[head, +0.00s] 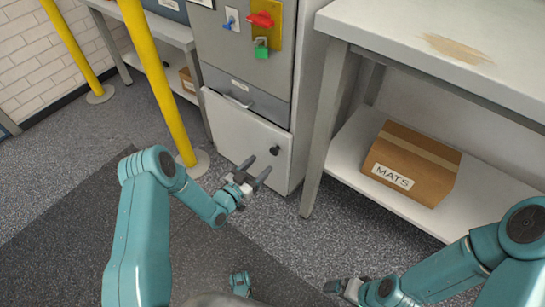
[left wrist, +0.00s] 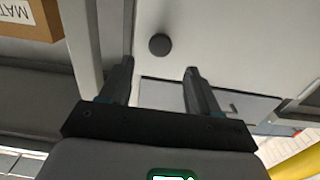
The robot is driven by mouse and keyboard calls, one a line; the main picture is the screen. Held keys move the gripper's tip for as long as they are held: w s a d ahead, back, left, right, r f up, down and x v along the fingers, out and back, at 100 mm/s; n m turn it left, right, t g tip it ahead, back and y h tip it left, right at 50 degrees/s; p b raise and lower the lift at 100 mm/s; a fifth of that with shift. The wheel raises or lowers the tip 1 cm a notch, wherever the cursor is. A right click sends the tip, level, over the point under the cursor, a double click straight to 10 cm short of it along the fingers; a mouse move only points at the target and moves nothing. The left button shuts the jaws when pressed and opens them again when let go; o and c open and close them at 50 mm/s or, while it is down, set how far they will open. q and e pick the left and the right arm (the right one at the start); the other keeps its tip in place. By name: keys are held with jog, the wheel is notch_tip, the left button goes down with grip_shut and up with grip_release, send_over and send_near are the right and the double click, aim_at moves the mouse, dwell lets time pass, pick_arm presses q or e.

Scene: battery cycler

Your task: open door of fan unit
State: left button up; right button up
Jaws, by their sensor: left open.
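The grey cabinet in the head view has a pale lower door (head: 236,128) with a round black knob (head: 275,150) near its right edge. I take this as the fan unit's door; it looks shut or nearly so. My left gripper (head: 262,168) is open and empty in front of the knob. In the left wrist view, the knob (left wrist: 160,44) sits beyond and roughly between the two spread fingertips (left wrist: 159,68), apart from both. My right gripper (head: 338,287) is low at the bottom of the head view, and its fingers are too unclear to read.
A yellow post (head: 155,75) stands left. Floor before the door is clear.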

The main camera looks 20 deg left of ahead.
aim_at(273, 152)
pick_arm(q)
jog(key=b+x, duration=0.1)
jog(key=x, duration=0.6)
jog(key=shift+w+f+b, duration=0.1)
jog(key=shift+b, duration=0.2)
grip_shut()
